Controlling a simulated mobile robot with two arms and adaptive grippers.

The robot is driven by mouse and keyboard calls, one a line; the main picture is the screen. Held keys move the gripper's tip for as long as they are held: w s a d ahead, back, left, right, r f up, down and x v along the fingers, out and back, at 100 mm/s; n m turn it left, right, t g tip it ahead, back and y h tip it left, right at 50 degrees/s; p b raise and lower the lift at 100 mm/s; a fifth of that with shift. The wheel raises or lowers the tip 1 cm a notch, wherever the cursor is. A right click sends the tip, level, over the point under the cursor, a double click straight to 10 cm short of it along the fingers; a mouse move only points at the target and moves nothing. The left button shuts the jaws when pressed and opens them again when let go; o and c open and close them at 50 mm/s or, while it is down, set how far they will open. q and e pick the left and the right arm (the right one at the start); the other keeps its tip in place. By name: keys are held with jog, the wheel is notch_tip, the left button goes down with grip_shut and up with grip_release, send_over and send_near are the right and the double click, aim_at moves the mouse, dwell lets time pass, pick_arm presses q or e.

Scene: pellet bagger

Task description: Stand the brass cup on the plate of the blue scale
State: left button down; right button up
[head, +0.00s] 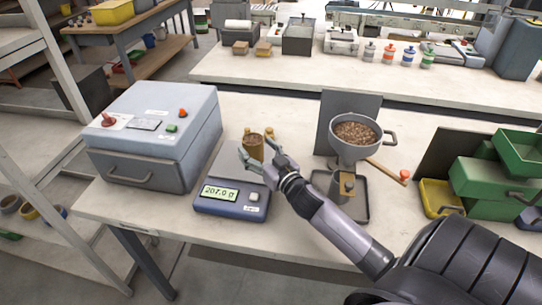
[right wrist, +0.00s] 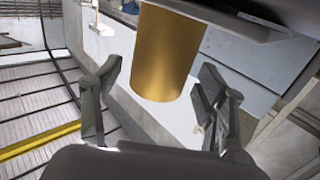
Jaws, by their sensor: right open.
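The brass cup (head: 257,149), filled with brown pellets, stands upright at the back of the plate (head: 231,165) of the blue scale (head: 215,206). The scale's display (head: 220,193) reads about 207.0 g. My right gripper (head: 254,154) is open, with its fingers on either side of the cup's near side. In the right wrist view the cup (right wrist: 167,55) shows ahead of and between the spread fingers, with gaps on both sides, so they do not hold it. Part of the plate is hidden behind the gripper. My left gripper is not in view.
A grey-blue machine box (head: 155,135) stands close left of the scale. Green bins (head: 490,180) and a yellow bin (head: 440,198) are further right.

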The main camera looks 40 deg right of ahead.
jog(key=s+b, duration=0.1)
jog(key=s, duration=0.8)
jog(key=shift+a, duration=0.35)
jog(key=shift+s, duration=0.1)
